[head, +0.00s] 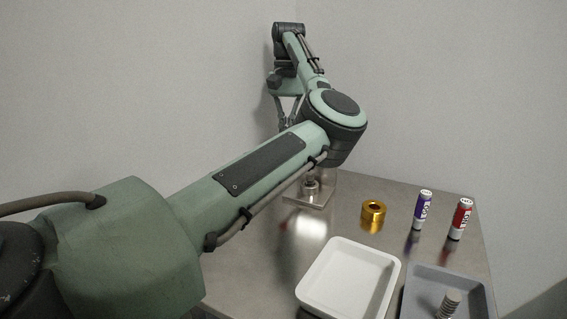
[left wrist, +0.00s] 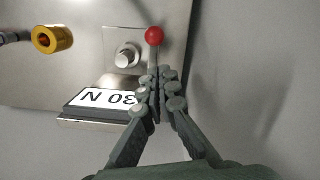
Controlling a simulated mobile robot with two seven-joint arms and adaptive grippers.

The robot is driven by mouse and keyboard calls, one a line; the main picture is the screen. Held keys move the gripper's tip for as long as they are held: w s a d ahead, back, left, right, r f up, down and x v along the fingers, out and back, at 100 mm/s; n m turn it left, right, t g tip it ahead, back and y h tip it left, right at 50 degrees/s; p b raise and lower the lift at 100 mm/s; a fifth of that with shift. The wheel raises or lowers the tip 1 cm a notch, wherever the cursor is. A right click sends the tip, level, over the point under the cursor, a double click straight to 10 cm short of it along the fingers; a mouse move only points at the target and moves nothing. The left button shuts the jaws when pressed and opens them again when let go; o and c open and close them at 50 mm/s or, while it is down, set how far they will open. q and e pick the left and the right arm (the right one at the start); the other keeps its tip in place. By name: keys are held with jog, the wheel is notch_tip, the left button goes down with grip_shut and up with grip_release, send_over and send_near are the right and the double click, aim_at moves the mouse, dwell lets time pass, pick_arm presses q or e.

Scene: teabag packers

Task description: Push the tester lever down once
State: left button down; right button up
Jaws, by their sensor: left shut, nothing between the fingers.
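The tester's lever ends in a red ball (left wrist: 154,35) in the left wrist view, with a short stem below it running toward my fingertips. The tester's "30 N" plate (left wrist: 103,98) appears upside down there, beside a round metal knob (left wrist: 126,57). My left gripper (left wrist: 160,74) is shut and empty, its fingertips just below the red ball in the picture. I cannot tell whether they touch the stem. In the head view the left gripper (head: 285,124) is above and behind the tester base (head: 318,203), which my arm mostly hides.
A gold ring (head: 373,214), a purple cylinder (head: 422,210) and a red cylinder (head: 460,220) stand on the grey table (head: 255,270). A white tray (head: 338,250) and a grey tray (head: 478,280) holding a ribbed metal piece (head: 449,304) lie in front.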

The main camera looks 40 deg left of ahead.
pick_arm(q)
notch_tip(320, 180, up, 7)
jog(key=shift+w+a+r, duration=0.15)
jog(key=shift+w+a, duration=0.05)
jog(key=shift+w, duration=0.1)
dwell(0.5)
